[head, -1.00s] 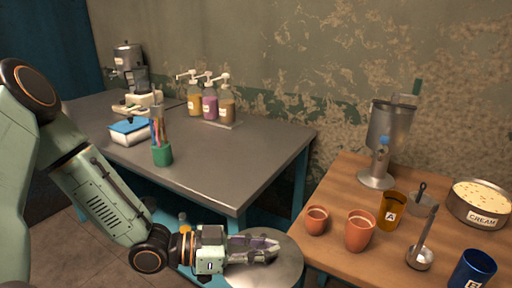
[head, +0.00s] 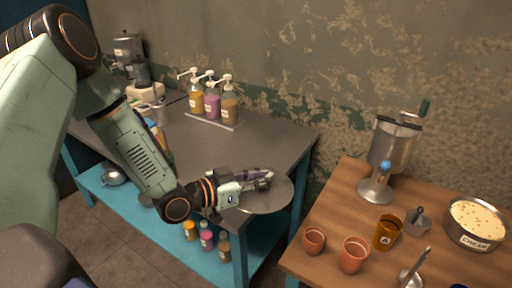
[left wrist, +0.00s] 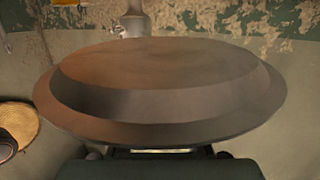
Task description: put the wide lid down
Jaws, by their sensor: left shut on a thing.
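The wide lid (head: 277,196) is a round grey metal disc. In the head view it overlaps the right front corner of the grey table (head: 262,146). My left gripper (head: 262,179) is shut on the lid. Whether the lid touches the tabletop or hangs above it I cannot tell. In the left wrist view the lid (left wrist: 165,92) fills most of the picture, with a raised flat centre and a sloped rim. My right gripper is not in view.
Pump bottles (head: 212,103) stand at the back of the grey table. On the wooden table (head: 340,192) at right are a hand-cranked metal hopper (head: 390,150), two terracotta cups (head: 354,254), an amber cup (head: 386,234) and a cream pan (head: 476,222). Bottles (head: 206,238) stand on the blue lower shelf.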

